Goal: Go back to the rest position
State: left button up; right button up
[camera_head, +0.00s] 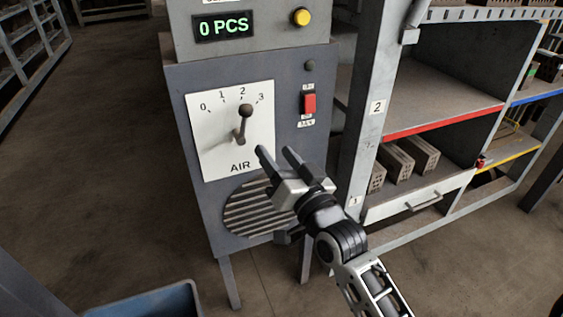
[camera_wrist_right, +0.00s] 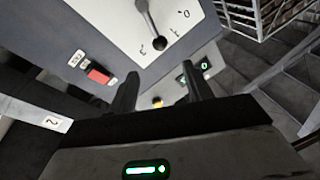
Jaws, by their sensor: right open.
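My right gripper (camera_head: 275,158) is open and empty in front of the grey machine cabinet, just right of and below the AIR lever (camera_head: 242,125). The lever has a dark ball knob on a white dial plate marked 0 to 3, and the knob stands near the 2. In the right wrist view my right gripper's fingers (camera_wrist_right: 160,90) are apart with nothing between them, and the lever (camera_wrist_right: 150,22) is beyond them. The left gripper is not in view.
The cabinet has a display (camera_head: 224,26) reading 0 PCS, a yellow button (camera_head: 301,17) and a red switch (camera_head: 310,103). A shelf rack (camera_head: 440,92) with hollow bricks (camera_head: 418,152) stands right. A blue bin (camera_head: 150,303) is at bottom left. Open floor lies left.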

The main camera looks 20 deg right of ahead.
jog(key=shift+s, duration=0.55)
jog(key=s+a+f+n+g, duration=0.2)
jog(key=s+f+n+g, duration=0.1)
jog(key=s+f, duration=0.6)
jog(key=s+a+f+n+g, duration=0.2)
jog(key=s+f+g, duration=0.4)
jog(key=f, duration=0.9)
jog(key=s+n, duration=0.1)
jog(key=s, duration=0.2)
jog(key=shift+a+y, duration=0.2)
jog(key=shift+y, duration=0.2)
dwell(0.7)
